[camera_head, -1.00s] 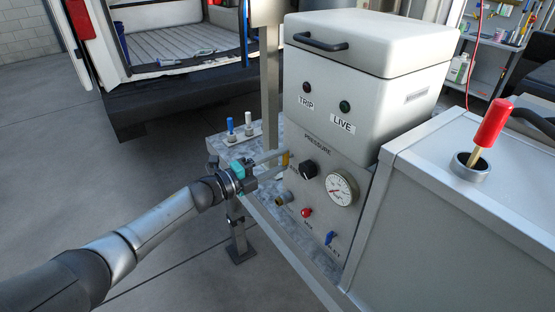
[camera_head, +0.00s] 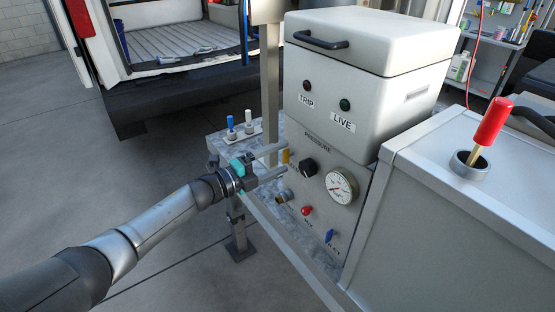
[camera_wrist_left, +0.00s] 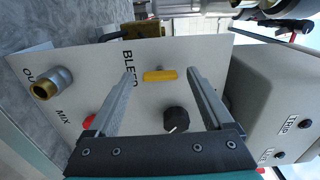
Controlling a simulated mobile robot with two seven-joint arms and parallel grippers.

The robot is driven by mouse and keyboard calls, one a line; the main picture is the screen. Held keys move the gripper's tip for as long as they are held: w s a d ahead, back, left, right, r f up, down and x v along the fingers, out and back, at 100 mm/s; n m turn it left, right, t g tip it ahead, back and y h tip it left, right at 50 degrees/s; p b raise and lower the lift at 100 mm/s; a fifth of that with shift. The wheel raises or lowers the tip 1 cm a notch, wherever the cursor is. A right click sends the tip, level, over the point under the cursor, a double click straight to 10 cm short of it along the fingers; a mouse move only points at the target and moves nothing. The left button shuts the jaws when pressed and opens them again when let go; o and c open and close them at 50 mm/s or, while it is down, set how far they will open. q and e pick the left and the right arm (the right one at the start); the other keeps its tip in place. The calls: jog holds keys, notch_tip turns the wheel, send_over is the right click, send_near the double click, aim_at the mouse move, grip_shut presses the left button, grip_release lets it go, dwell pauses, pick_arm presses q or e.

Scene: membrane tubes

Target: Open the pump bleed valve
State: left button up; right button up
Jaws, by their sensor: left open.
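The bleed valve is a yellow lever (camera_wrist_left: 160,75) beside the label BLEED on the pump's pale panel (camera_wrist_left: 205,110). In the left wrist view it lies crosswise between my two finger tips, with a gap on each side. In the head view only a bit of yellow (camera_head: 286,156) shows by the fingers. My left gripper (camera_head: 287,160) is open and empty, pointing at the panel from the left. It also shows in the left wrist view (camera_wrist_left: 160,70). How far the tips are from the panel is hard to tell. My right gripper is not in view.
Close by on the panel are a black knob (camera_head: 308,168), a pressure gauge (camera_head: 341,187), a red button (camera_head: 306,211), a blue lever (camera_head: 330,236) and a brass outlet (camera_wrist_left: 52,82). A metal post (camera_head: 269,80) stands behind my gripper. A red-handled lever (camera_head: 490,123) is at right.

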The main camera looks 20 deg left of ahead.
pick_arm(q)
jog(key=v, duration=1.5)
jog(key=shift+p, duration=0.3)
jog(key=shift+a, duration=0.1)
jog(key=s+a+f+n+y+b, duration=0.1)
jog(key=a+f+n+y, duration=0.2)
jog(key=f, duration=0.5)
jog(key=s+a+f+n+y, duration=0.1)
jog(key=f+n+y, duration=0.2)
jog(key=f+n, duration=0.4)
jog(key=s+f+n+g+y+b, duration=0.1)
jog(key=s+f+n+g+y, duration=0.15)
jog(key=s+f, duration=0.45)
jog(key=s+f+n+g+y, duration=0.1)
jog(key=s+f+n+y, duration=0.15)
jog(key=f, duration=0.75)
jog(key=s+d+f+n+g, duration=0.2)
jog(key=s+f, duration=0.4)
jog(key=s, duration=0.4)
jog(key=s+d+f+n+g+b, duration=0.1)
jog(key=s+d+f+n+g, duration=0.2)
jog(key=s, duration=0.7)
jog(key=s+d+f+n+g, duration=0.3)
jog(key=s+d+f, duration=0.4)
jog(key=s, duration=0.4)
jog(key=shift+f+g, duration=0.85)
jog(key=shift+c, duration=0.2)
